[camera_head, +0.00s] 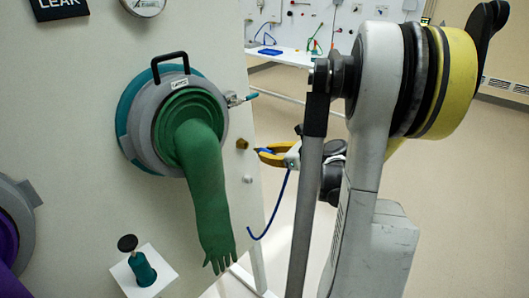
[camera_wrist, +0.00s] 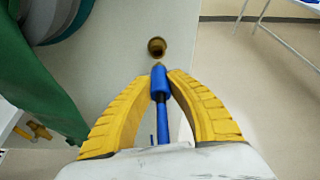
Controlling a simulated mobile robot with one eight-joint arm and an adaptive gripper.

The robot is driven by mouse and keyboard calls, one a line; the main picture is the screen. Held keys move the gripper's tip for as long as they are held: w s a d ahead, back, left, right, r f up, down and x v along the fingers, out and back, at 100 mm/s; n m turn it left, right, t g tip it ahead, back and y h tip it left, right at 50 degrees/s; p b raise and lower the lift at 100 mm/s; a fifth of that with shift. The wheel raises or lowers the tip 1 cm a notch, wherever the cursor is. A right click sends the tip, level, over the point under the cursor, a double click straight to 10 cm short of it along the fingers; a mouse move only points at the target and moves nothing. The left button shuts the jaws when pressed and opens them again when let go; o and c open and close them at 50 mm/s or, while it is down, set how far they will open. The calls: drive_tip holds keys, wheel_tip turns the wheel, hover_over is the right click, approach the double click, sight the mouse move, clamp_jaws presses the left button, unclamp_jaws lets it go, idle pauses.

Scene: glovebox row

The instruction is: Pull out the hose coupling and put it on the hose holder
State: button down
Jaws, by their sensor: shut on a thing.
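My gripper (camera_head: 268,155) is shut on the blue hose coupling (camera_wrist: 159,82), with its yellow fingers on either side of it in the wrist view. The coupling's tip points at a round brass socket (camera_wrist: 157,47) on the pale panel, and a small gap seems to separate them. The socket also shows in the head view (camera_head: 242,143), just left of my gripper. A blue hose (camera_head: 280,205) hangs from the coupling in a curve. A small white knob (camera_head: 248,179) sits on the panel below the socket; I cannot tell whether it is the hose holder.
A green glove (camera_head: 205,185) hangs from a ringed port (camera_head: 150,125) left of the socket. A green stamp-like object (camera_head: 142,268) stands on a white shelf (camera_head: 165,270). Open floor lies to the right.

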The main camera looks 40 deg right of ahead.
drive_tip(key=shift+s+d+r, duration=0.1)
drive_tip(key=shift+s+r, duration=0.05)
drive_tip(key=shift+s, duration=1.1)
idle(0.5)
